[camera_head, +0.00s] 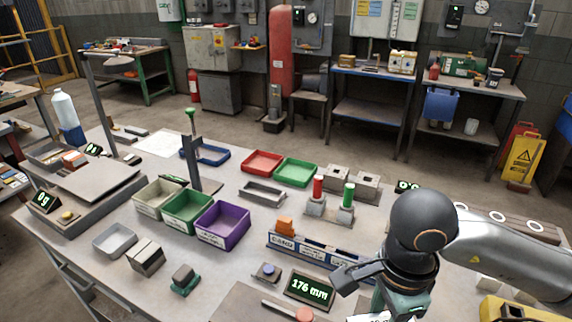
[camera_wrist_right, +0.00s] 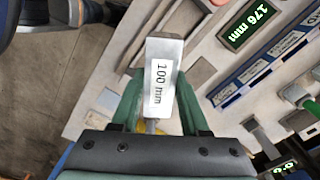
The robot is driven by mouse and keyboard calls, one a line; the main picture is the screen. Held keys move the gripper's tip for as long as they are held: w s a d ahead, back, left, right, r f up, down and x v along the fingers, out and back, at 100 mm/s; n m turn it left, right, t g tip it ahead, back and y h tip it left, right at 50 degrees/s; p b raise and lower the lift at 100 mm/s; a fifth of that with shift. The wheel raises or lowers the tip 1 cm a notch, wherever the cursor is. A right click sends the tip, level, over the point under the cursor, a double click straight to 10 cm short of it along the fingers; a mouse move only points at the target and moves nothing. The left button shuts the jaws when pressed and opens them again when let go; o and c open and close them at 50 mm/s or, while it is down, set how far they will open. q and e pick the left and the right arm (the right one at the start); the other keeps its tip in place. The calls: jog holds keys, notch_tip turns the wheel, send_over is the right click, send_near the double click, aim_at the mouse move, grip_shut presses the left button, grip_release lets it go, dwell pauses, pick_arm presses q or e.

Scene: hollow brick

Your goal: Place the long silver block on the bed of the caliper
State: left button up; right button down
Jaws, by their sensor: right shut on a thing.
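A long silver block (camera_wrist_right: 165,50) with a white "100 mm" label is between the green fingers of my right gripper (camera_wrist_right: 160,100) in the right wrist view. The gripper is shut on it. In the head view my right gripper (camera_head: 390,300) is at the lower right, in front of the caliper, and only part of the block's label shows at the bottom edge. My left gripper is out of view.
Purple (camera_head: 222,226), green and cream bins are to the left. Red and green posts (camera_head: 332,202) stand behind the caliper. A yellow object (camera_head: 510,308) is at the lower right.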

jog(key=n, duration=0.2)
jog(key=w+d+n, duration=0.1)
jog(key=n, duration=0.1)
jog(key=shift+w+d+f, duration=0.1)
jog(key=shift+w+d, duration=0.05)
jog(key=w+d+n, duration=0.1)
jog(key=n, duration=0.3)
jog(key=w+d+n, duration=0.1)
jog(key=n, duration=0.3)
jog(key=w+d+f+n+p, duration=0.1)
jog(key=d+n, duration=0.1)
jog(key=n, duration=0.2)
jog(key=shift+w+n, duration=0.1)
jog(key=shift+n, duration=0.2)
